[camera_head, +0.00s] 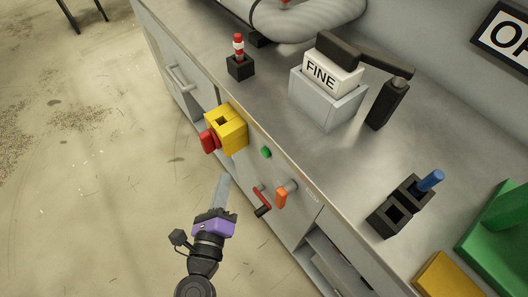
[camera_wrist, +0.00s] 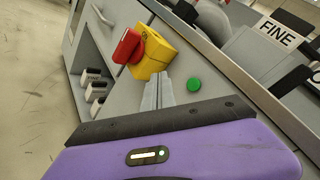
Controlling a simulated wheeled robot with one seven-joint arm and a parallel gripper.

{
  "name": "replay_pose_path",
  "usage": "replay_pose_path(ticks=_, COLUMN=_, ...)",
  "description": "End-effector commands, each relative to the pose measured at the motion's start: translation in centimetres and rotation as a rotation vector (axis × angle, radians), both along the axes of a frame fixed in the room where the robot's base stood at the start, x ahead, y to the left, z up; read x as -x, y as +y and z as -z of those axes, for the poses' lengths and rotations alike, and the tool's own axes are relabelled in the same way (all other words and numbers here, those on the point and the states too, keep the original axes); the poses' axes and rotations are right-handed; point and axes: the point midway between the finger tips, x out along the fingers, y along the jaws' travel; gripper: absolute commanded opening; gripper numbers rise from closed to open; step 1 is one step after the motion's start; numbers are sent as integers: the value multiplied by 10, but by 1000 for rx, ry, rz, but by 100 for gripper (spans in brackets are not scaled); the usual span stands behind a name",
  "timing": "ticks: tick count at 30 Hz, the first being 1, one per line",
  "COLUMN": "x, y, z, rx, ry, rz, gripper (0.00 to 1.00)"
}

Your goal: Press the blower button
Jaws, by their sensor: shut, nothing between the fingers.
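A round green button (camera_head: 266,152) sits on the grey front panel of the bench, just below the worktop edge. It also shows in the wrist view (camera_wrist: 194,84), right of my fingertips. A yellow box (camera_head: 227,127) with a red knob or button (camera_head: 209,141) on its side projects from the same front, left of the green button. No label naming the blower is legible on either. My gripper (camera_head: 224,179) is shut and empty, in front of the panel. In the wrist view its fingers (camera_wrist: 165,80) point toward the yellow box and look apart from the green button.
A red crank handle (camera_head: 262,200) and an orange lever (camera_head: 281,198) stick out of the panel below and right of the green button. The worktop (camera_head: 300,150) holds a grey box with a FINE label (camera_head: 320,76) and a black holder (camera_head: 398,208). The floor (camera_head: 90,190) at left is open.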

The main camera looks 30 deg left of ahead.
Motion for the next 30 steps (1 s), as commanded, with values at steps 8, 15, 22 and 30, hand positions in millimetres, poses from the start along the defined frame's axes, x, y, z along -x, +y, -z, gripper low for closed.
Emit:
replay_pose_path(ticks=8, x=-25, y=-11, z=0, rx=1, ry=-1, rz=3, gripper=0)
replay_pose_path(ticks=15, x=-55, y=-23, z=0, rx=0, ry=-1, rz=2, gripper=0)
replay_pose_path(ticks=22, x=-74, y=-31, z=-1, rx=1, ry=-1, rz=2, gripper=0)
replay_pose_path(ticks=30, x=-80, y=-33, z=0, rx=1, ry=-1, rz=1, gripper=0)
